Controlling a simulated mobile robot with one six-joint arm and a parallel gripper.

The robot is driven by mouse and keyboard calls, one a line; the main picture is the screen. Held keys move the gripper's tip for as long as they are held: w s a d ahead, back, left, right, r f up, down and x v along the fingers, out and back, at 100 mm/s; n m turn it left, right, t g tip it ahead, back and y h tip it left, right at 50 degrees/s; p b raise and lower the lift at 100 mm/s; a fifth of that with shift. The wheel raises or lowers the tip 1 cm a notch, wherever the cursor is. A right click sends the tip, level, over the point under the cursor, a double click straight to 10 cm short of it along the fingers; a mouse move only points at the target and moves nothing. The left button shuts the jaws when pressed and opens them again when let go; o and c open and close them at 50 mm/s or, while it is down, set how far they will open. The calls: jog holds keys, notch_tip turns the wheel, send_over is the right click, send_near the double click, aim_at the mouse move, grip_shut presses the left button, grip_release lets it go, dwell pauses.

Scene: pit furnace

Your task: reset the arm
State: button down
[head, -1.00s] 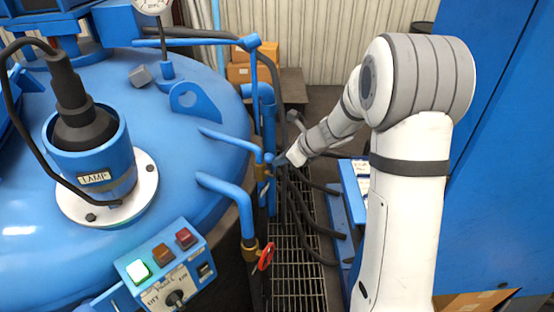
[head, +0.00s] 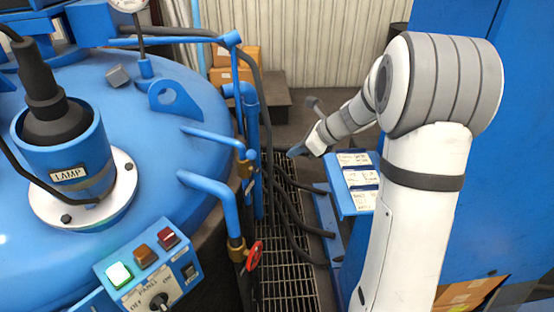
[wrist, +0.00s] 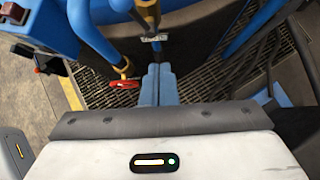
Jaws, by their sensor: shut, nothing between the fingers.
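My gripper (head: 298,151) shows in the head view at the end of my arm, over the floor grating between the blue furnace and the blue cabinet. In the wrist view my gripper's two blue fingers (wrist: 158,82) are together with nothing between them. In the head view the gripper is to the right of the blue pipes (head: 212,190) and apart from them. A brass fitting with a grey handle (wrist: 148,14) shows beyond the fingertips in the wrist view.
The blue furnace lid (head: 150,220) with a lamp housing (head: 65,150) fills the left. A control box (head: 150,268) has a lit green button. A red valve handle (head: 254,255) sticks out over the grating (head: 290,285). Black hoses (head: 290,205) run beside a label stand (head: 350,200).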

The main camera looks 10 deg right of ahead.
jog(key=shift+w+d+r, duration=0.1)
jog(key=shift+d, duration=0.1)
